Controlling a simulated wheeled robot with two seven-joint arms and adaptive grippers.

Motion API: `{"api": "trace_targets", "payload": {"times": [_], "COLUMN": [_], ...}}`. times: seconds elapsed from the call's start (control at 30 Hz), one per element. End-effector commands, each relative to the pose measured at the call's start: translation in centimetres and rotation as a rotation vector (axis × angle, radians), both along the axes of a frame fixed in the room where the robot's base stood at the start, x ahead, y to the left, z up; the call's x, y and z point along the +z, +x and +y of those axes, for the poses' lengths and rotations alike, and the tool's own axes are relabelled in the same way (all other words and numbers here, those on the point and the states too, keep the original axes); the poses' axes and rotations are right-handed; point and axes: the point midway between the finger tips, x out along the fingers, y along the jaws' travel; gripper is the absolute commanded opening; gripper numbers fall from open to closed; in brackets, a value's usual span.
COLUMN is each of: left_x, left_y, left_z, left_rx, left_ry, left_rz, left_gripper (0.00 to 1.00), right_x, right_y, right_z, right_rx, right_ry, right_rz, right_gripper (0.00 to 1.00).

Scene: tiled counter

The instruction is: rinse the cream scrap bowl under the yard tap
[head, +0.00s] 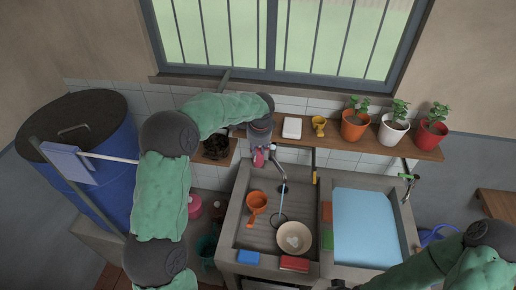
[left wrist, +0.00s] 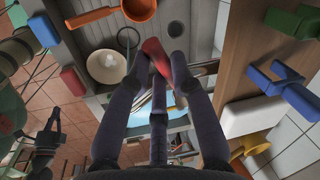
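The cream scrap bowl (head: 294,238) sits in the left sink basin, toward its right front, with pale scraps inside. It also shows in the left wrist view (left wrist: 107,66). The yard tap (head: 283,187) stands at the back of this basin. A thin pale blue line, apparently water, drops from it behind the bowl, not into it. My left gripper (head: 259,152) is at the tap. In the left wrist view its fingertips close around the red tap handle (left wrist: 156,58). My right gripper (left wrist: 46,133) shows at lower left there, apparently open and empty, apart from the bowl.
An orange dipper (head: 257,202) lies left in the basin (head: 238,215). Blue (head: 248,257) and red (head: 294,264) blocks sit on its front edge. The right basin holds a light blue surface (head: 364,228). Potted plants (head: 355,124) line the shelf. A blue barrel (head: 103,160) stands left.

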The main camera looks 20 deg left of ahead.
Motion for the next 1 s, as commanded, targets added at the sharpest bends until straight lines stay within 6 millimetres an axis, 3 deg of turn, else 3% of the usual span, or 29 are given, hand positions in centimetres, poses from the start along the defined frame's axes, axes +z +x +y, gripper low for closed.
{"api": "trace_targets", "payload": {"times": [0.07,0.47,0.57,1.0], "left_x": [0.0,0.4,1.5,9.4], "left_y": [0.0,0.0,-0.1,-1.4], "left_z": [0.0,0.0,-0.1,-1.1], "left_rx": [0.0,-0.001,0.0,-0.001], "left_ry": [0.0,0.001,0.001,0.0], "left_rz": [-0.001,-0.002,-0.003,-0.003], "left_gripper": [0.46,0.46,0.46,0.46], "right_x": [0.0,0.0,0.0,0.0], "right_y": [0.0,0.0,0.0,0.0], "right_z": [0.0,0.0,0.0,0.0], "right_rx": [0.0,0.0,0.0,0.0], "right_ry": [0.0,0.0,0.0,0.0], "right_rz": [0.0,0.0,0.0,0.0], "right_gripper": [0.0,0.0,0.0,0.0]}}
